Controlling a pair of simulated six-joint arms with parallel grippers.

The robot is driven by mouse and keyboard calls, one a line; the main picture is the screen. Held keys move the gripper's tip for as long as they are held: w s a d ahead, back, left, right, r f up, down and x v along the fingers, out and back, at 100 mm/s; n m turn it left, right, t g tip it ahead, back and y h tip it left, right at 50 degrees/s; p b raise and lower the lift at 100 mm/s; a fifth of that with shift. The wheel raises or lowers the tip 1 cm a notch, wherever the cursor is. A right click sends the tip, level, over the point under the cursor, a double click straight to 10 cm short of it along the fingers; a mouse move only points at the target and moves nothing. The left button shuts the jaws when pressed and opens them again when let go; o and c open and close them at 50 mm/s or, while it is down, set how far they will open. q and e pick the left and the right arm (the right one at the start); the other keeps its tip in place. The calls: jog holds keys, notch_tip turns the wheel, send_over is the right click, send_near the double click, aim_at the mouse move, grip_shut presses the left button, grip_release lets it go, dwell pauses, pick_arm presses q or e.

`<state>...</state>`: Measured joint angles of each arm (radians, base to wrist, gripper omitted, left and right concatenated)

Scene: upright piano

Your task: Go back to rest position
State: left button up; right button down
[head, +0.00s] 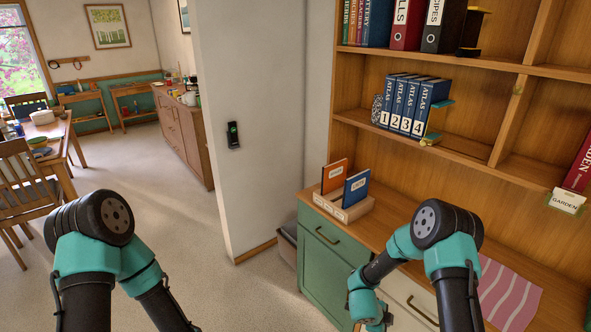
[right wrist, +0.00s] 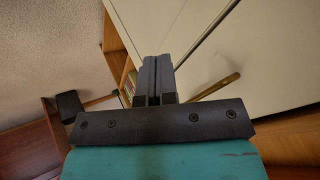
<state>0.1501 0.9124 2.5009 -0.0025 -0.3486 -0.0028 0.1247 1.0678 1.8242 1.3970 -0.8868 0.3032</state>
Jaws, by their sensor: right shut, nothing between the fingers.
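My right gripper (right wrist: 157,80) is shut and empty in the right wrist view, its two dark fingers pressed together. Pale cabinet fronts and a brass handle (right wrist: 217,88) lie beyond the fingers; I cannot tell the distance. In the head view my right arm bends down in front of the cabinet below the counter, and its fingers are not visible there. My left arm hangs down over the carpet at the lower left of the head view. Its gripper is outside the picture.
A wooden shelf unit with atlas volumes (head: 405,103) and binders stands at the right. Its counter holds a wooden file box (head: 345,209) and a pink striped cloth (head: 507,292). A green cabinet door (head: 329,257) sits below. Open carpet (head: 165,230) lies left of the wall.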

jog(key=s+a+r+n+y, duration=0.1)
jog(key=s+a+n+y, duration=0.3)
jog(key=s+n, duration=0.5)
jog(key=s+a+r+n+g+y, duration=0.1)
jog(key=s+a+n+y, duration=0.4)
jog(key=s+n, duration=0.4)
jog(key=n+y, duration=0.1)
jog(key=n, duration=0.2)
jog(key=shift+s, duration=0.35)
